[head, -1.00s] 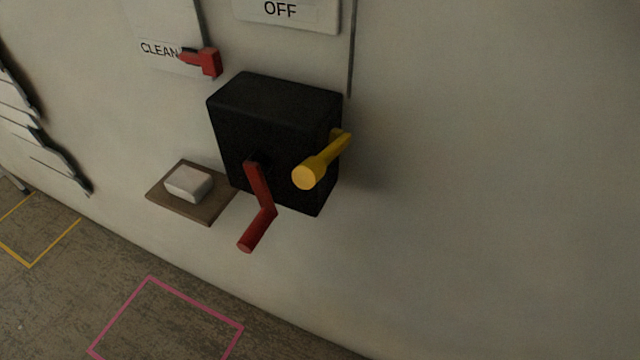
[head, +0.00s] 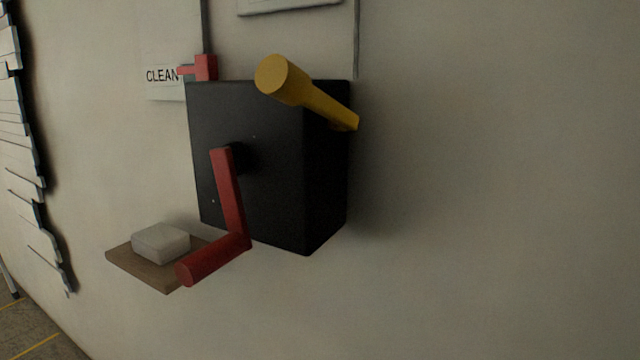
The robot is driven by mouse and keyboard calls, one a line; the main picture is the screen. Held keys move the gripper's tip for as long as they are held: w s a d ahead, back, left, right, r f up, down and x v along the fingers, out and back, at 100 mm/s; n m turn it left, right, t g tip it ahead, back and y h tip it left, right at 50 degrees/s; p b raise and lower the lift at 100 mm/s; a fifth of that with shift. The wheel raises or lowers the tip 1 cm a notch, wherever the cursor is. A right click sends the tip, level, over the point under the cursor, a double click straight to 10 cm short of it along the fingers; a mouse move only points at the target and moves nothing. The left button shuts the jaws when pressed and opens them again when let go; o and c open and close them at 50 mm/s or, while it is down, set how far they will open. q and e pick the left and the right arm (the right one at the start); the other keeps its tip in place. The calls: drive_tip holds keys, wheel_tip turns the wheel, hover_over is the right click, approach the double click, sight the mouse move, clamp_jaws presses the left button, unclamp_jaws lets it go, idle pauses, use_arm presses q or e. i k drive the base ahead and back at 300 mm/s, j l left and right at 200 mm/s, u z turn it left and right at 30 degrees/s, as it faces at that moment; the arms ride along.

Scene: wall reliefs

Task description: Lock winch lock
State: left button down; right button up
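The winch is a black box (head: 255,165) fixed to the wall. A red crank (head: 231,195) comes out of its front face, hangs downward and ends in a handle pointing out to the lower left. A yellow lever (head: 318,98) with a thick round end sits at the box's right side. It slants up and out toward me from the wall side, its round end in front of the box's top edge. It looks like the winch lock. Neither of my grippers is in view, and nothing touches the lever or the crank.
A small wooden shelf (head: 150,271) with a white block (head: 161,243) juts out at the lower left. A red fitting (head: 204,68) sits on a dark vertical rod above the box, beside a CLEAN sign (head: 163,77). The wall (head: 500,180) right of the box is bare.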

sight(276, 77)
drive_tip(key=k+l, duration=0.2)
drive_tip(key=k+l+z, duration=0.1)
drive_tip(key=l, duration=0.35)
drive_tip(key=k+l, duration=0.25)
drive_tip(key=k+l+z, duration=0.1)
drive_tip(key=l, duration=0.35)
drive_tip(key=k+l, duration=0.25)
